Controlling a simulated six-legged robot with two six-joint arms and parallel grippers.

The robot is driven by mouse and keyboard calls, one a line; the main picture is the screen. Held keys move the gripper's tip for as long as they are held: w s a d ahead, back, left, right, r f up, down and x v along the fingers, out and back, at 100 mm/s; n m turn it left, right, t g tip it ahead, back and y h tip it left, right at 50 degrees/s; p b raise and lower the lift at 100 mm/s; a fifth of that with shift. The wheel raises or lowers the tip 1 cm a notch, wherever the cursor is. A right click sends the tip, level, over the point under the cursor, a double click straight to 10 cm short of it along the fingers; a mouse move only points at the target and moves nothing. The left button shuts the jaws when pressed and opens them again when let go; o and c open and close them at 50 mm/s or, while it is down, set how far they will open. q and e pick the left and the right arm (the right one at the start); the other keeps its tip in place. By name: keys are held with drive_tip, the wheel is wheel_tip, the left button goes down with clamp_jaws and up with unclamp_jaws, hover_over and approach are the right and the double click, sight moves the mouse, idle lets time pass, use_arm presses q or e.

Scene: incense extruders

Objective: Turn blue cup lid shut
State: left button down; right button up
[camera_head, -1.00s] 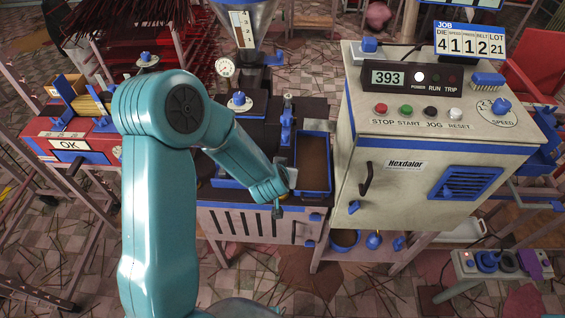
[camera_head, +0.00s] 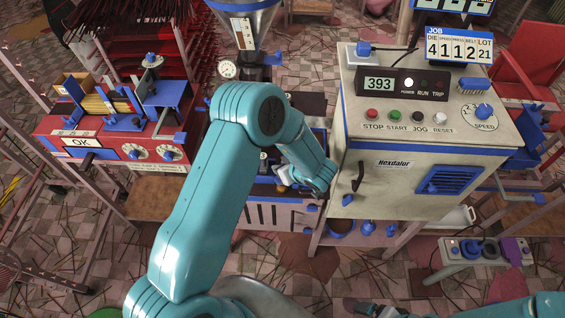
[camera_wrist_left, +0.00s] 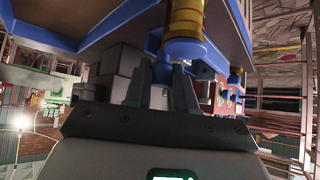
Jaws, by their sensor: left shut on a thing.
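In the left wrist view, a blue round cap (camera_wrist_left: 186,49) sits at the end of a brass-coloured ribbed cylinder (camera_wrist_left: 187,17), and looks like the blue cup lid. My left gripper (camera_wrist_left: 162,72) has its fingertips close together just below the cap, shut on a small blue part; whether this belongs to the lid I cannot tell. In the head view my left gripper (camera_head: 282,178) is at the front of the dark extruder bench, mostly hidden by my arm.
The cream control cabinet (camera_head: 410,175) with a handle (camera_head: 357,177) stands close to the right of my left gripper. A red machine (camera_head: 115,155) with an OK sign is at the left. Blue edges (camera_wrist_left: 110,25) frame the wrist view above the gripper.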

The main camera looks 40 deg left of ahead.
use_arm(q)
drive_tip(key=shift+w+a+r+n+g, duration=0.2)
drive_tip(key=shift+n+g, duration=0.3)
drive_tip(key=shift+n, duration=0.2)
drive_tip(key=c, duration=1.2)
unclamp_jaws()
drive_tip(key=shift+o, duration=1.2)
drive_tip(key=shift+s+f, duration=0.1)
drive_tip(key=shift+d, duration=0.15)
drive_tip(key=shift+d+r, duration=0.2)
drive_tip(key=v, duration=1.5)
drive_tip(key=shift+d+r, duration=0.15)
drive_tip(key=shift+d, duration=0.1)
